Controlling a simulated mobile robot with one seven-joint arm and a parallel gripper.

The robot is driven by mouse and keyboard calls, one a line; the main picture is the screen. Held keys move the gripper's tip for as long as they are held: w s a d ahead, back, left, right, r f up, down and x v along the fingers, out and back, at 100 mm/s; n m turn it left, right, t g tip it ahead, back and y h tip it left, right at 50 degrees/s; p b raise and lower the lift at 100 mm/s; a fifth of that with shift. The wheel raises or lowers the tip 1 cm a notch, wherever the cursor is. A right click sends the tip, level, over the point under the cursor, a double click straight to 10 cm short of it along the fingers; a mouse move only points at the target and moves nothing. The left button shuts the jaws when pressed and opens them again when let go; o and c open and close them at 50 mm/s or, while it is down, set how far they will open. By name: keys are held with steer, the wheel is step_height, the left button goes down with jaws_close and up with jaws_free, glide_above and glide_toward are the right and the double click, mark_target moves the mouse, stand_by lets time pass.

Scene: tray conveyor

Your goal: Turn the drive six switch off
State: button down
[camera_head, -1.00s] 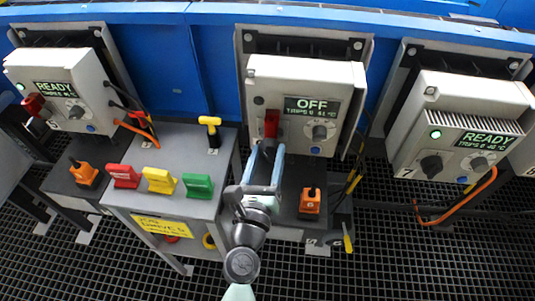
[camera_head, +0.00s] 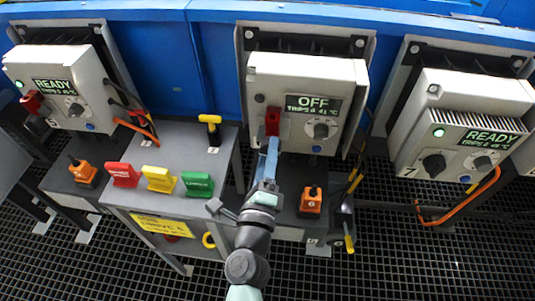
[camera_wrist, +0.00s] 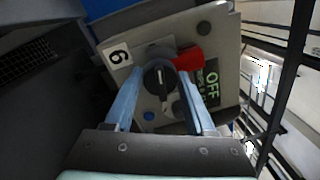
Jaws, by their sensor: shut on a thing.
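The drive six box (camera_head: 270,75) stands at the centre, its display (camera_head: 312,105) reading OFF. The display also shows, turned sideways, in the wrist view (camera_wrist: 212,85). My gripper (camera_head: 270,143) reaches its lower left front. In the wrist view, my gripper (camera_wrist: 159,80) has one finger on each side of the round black switch (camera_wrist: 158,77) and is shut on it. A red part (camera_wrist: 188,59) sticks out beside the switch, and it also shows above my fingers in the head view (camera_head: 272,120). The number 6 label (camera_wrist: 118,57) is beside the switch. My fingers hide the switch in the head view.
A grey dial (camera_head: 320,130) and blue button are close to my fingers. A cart (camera_head: 165,210) with red, yellow and green blocks stands at left. Drive boxes reading READY stand left (camera_head: 60,70) and right (camera_head: 460,110). An orange-handled device (camera_head: 311,201) sits below right.

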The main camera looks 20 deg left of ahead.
steer(key=shift+n, duration=0.9)
steer(key=shift+c, duration=1.2)
jaws_free()
steer(key=b+v, duration=0.4)
steer(key=v, duration=0.9)
steer(key=shift+d, duration=0.15)
